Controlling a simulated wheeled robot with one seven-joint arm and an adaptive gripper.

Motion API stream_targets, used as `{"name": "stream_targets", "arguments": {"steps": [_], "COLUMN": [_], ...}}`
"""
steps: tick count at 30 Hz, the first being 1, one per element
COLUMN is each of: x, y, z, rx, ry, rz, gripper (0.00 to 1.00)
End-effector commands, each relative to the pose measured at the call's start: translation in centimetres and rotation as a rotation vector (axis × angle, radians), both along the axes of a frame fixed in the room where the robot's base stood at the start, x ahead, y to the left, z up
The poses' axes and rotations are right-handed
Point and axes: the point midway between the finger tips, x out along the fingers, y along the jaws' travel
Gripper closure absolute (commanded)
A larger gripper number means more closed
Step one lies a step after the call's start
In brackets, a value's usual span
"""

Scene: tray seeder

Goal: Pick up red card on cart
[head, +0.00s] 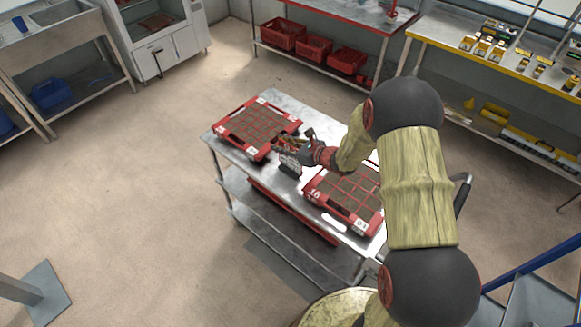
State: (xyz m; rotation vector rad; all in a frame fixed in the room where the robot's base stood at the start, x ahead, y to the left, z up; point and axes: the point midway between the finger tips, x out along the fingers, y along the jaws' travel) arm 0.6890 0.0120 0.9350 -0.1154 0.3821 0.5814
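The metal cart (262,178) stands in the middle of the head view. My gripper (293,147) reaches over its top, between two red trays. It is small and partly hidden by its own wrist, so I cannot tell whether it is open or shut. A small dark block with a pale, marked face (290,162) stands on the cart just below my gripper. Some reddish bits show around the fingers, but I cannot make out a separate red card there.
A red tray of brown cells (262,153) lies left of my gripper; another red tray (322,205) lies to its right, partly behind my arm. A red-edged bench (345,22) and a yellow-edged bench (500,70) stand behind. Floor left of the cart is clear.

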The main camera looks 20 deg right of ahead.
Motion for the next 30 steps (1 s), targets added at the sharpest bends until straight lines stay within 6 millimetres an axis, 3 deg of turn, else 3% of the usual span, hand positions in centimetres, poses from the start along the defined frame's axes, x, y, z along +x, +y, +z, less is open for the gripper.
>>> {"name": "stream_targets", "arguments": {"steps": [3, 16, 30], "x": [-0.02, -0.05, -0.05], "y": [-0.03, -0.04, -0.05], "z": [0.08, 0.08, 0.06], "rx": [0.0, 0.0, 0.0], "ry": [0.0, 0.0, 0.0], "rz": [0.0, 0.0, 0.0], "gripper": [0.75, 0.99, 1.0]}}
